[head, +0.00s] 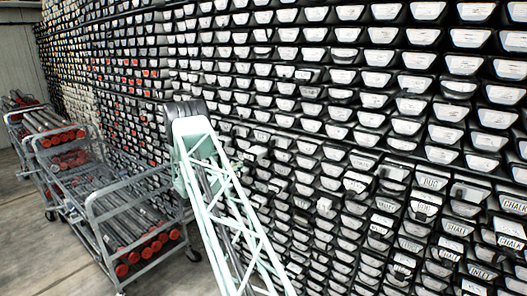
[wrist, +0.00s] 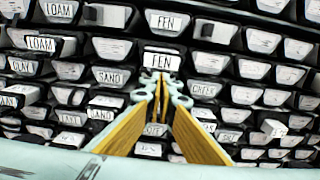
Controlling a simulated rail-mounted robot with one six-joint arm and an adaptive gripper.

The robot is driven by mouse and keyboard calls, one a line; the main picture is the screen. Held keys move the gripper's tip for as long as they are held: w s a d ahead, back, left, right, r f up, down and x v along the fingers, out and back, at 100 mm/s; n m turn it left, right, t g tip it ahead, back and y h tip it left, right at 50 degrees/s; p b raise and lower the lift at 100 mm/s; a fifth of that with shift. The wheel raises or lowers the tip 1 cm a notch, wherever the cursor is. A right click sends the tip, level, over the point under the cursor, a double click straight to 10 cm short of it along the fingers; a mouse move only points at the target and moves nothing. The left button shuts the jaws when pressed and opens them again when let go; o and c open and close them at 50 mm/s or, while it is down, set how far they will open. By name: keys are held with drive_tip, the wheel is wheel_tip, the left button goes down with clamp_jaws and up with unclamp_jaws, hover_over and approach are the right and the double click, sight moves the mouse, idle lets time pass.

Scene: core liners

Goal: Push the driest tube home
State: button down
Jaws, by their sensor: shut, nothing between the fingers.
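The wall is filled with rows of dark liner tubes with pale end labels. In the wrist view, labels read FEN (wrist: 167,22), LOAM (wrist: 41,43), SAND (wrist: 110,76) and CREEK (wrist: 204,89). My gripper (wrist: 160,76) has its two yellow-lined fingers converging to shut, empty tips. The tips are just below a second FEN label (wrist: 161,62), whose tube end looks closer than its neighbours. I cannot tell whether they touch it. The fingers hide part of the tube ends below. Which tube is driest cannot be told by look alone.
Some blank white ends stick out, one at upper left (wrist: 106,15) and one at lower right (wrist: 273,128). In the head view, grey carts (head: 120,215) with red-capped tubes stand at left on the floor. My pale green arm crosses the wall's lower middle.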

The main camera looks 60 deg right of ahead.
sight(244, 162)
drive_tip(key=shift+d, duration=0.25)
drive_tip(key=shift+s+d+b, duration=0.15)
drive_tip(key=shift+d+b, duration=0.4)
drive_tip(key=shift+d, duration=0.7)
drive_tip(key=shift+s+d+b, duration=0.15)
drive_tip(key=shift+d+b, duration=0.35)
drive_tip(key=shift+d, duration=0.75)
drive_tip(key=shift+a, duration=0.15)
drive_tip(key=shift+a, duration=0.4)
drive_tip(key=a, duration=0.1)
drive_tip(key=a+b, duration=0.1)
drive_tip(key=shift+w+a, duration=0.2)
drive_tip(key=shift+a, duration=0.15)
drive_tip(key=shift+a, duration=0.15)
drive_tip(key=w+a, duration=0.1)
drive_tip(key=a, duration=1)
drive_tip(key=shift+w+a, duration=0.25)
drive_tip(key=shift+a, duration=0.05)
